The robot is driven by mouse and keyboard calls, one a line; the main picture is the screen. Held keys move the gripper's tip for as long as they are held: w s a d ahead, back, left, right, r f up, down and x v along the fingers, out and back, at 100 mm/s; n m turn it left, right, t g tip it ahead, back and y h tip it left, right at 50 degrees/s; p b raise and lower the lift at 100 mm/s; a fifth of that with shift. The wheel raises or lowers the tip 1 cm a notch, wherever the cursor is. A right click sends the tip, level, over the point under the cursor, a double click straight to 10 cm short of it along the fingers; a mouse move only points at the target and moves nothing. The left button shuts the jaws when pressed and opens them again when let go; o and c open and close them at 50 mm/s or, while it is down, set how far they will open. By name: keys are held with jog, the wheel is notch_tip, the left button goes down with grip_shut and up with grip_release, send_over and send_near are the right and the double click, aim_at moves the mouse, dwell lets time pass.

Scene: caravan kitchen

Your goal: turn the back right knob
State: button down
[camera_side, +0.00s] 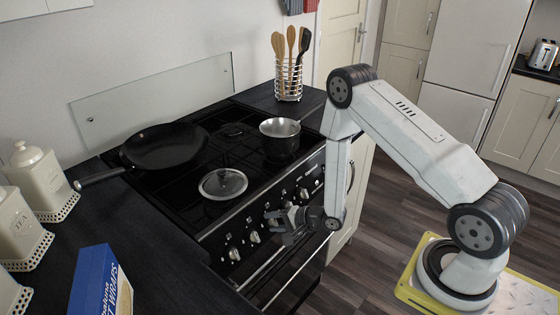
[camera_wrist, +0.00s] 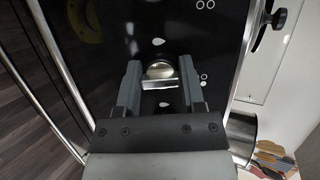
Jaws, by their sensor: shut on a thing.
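The cooker's front panel carries a row of silver knobs in the side view. A knob (camera_side: 233,254) and another (camera_side: 254,237) show to the left of my gripper (camera_side: 277,232), and a knob (camera_side: 303,193) shows to its right. My gripper is at the middle of the panel and hides part of the row. In the wrist view, my gripper (camera_wrist: 160,80) is shut with its two fingers on either side of a round silver knob (camera_wrist: 159,72). White marks show on the black panel around this knob. I cannot tell from its marks which burner it serves.
A black frying pan (camera_side: 164,147), a glass lid (camera_side: 223,183) and a steel saucepan (camera_side: 280,136) are on the black hob. A utensil holder (camera_side: 289,80) stands behind. An oven handle rail (camera_side: 290,261) runs below the knobs.

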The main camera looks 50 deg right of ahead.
jog(key=shift+c, duration=1)
grip_release()
jog(key=v, duration=0.7)
jog(key=shift+s+r, duration=0.2)
jog(key=shift+s, duration=0.1)
jog(key=shift+d, duration=0.15)
notch_tip(320, 180, up, 9)
jog(key=n+g+h, duration=0.5)
jog(key=n+g, duration=0.1)
jog(key=n, duration=0.4)
jog(key=s+a+r+n+g, duration=0.3)
jog(key=s+a+r+n, duration=0.2)
jog(key=s, duration=0.4)
jog(key=shift+a+r+g, duration=0.2)
jog(key=shift+r+g, duration=0.2)
jog(key=shift+r, duration=0.45)
